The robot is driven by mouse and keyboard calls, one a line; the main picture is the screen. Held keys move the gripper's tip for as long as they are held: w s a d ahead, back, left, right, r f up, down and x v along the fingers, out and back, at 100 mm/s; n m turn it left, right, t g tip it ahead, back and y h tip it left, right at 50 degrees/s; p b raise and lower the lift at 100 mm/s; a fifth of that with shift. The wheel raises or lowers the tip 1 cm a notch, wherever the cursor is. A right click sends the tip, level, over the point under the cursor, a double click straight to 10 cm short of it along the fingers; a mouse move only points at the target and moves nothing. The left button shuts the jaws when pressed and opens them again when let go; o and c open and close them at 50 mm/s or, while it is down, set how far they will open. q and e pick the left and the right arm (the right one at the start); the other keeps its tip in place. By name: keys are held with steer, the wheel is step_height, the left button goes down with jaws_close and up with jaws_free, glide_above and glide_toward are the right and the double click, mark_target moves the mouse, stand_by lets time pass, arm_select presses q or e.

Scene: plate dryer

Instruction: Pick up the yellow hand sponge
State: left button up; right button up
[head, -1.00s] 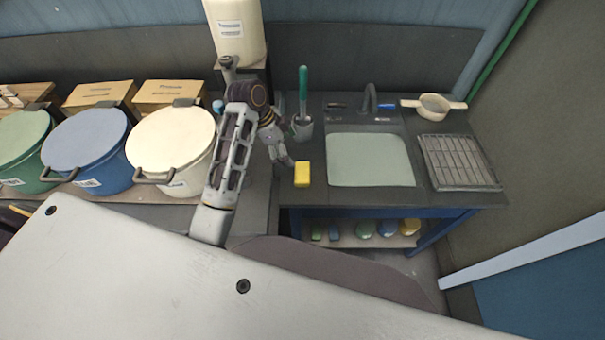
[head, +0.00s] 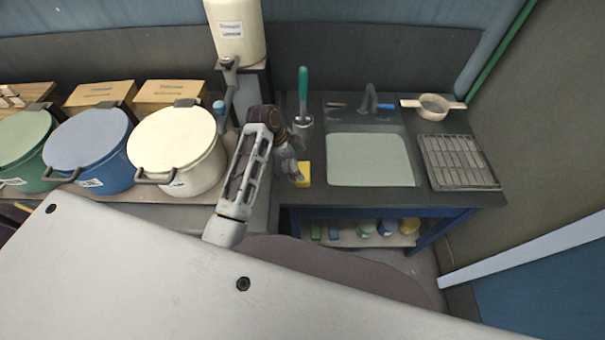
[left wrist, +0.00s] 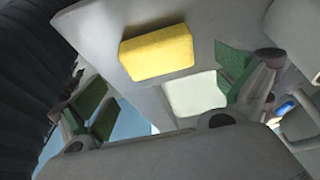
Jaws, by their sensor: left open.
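The yellow hand sponge (head: 304,175) lies on the dark counter just left of the sink (head: 370,160). My left gripper (head: 294,174) is at the sponge's left side in the head view and hides part of it. In the left wrist view the sponge (left wrist: 157,53) shows whole, as a yellow block beyond the open fingers. The green finger pads of my left gripper (left wrist: 165,88) stand wide apart with nothing between them. I cannot tell whether a finger touches the sponge. My right gripper is not in view.
A cup with a green-handled brush (head: 303,122) stands behind the sponge. A faucet (head: 371,97), a strainer (head: 433,105) and a drying rack (head: 459,162) are farther right. A cream pot (head: 178,150) stands left of my arm. The counter's front edge is close to the sponge.

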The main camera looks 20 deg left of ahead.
mark_target(302, 171)
arm_select(q)
steer(key=shift+f, duration=0.1)
steer(key=shift+p+x, duration=0.65)
steer(key=shift+x, duration=1.85)
steer(key=shift+s, duration=0.1)
steer(key=shift+c, duration=0.3)
steer(key=c, duration=0.7)
